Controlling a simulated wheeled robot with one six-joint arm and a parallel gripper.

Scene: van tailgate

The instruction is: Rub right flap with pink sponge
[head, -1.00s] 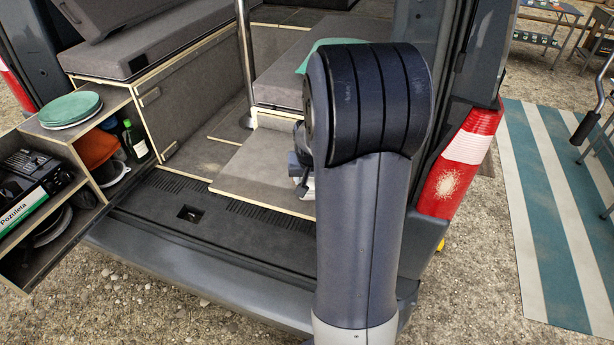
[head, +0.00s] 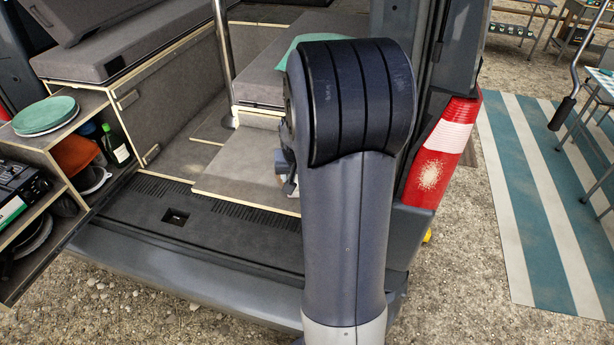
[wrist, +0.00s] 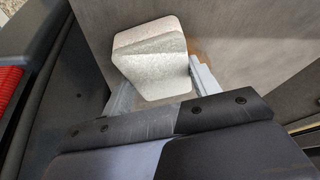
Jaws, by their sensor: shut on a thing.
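In the wrist view my gripper (wrist: 164,84) is shut on a pale, greyish-pink sponge (wrist: 150,55), one finger on each side of it. Behind the sponge is a flat grey panel (wrist: 240,40) with a brownish stain (wrist: 203,48) partly hidden by the sponge. I cannot tell whether the sponge touches the panel. In the head view a grey board with a pale wooden edge (head: 236,172) lies inside the van's rear opening. My arm covers its right part, and only a sliver of my gripper (head: 284,168) shows there.
The red and white tail light (head: 440,150) and right door pillar stand close to my arm. An open shelf unit at left holds green plates (head: 45,115) and a bottle (head: 116,145). A striped mat (head: 530,190) and tables lie at right. The bumper (head: 190,280) runs across the front.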

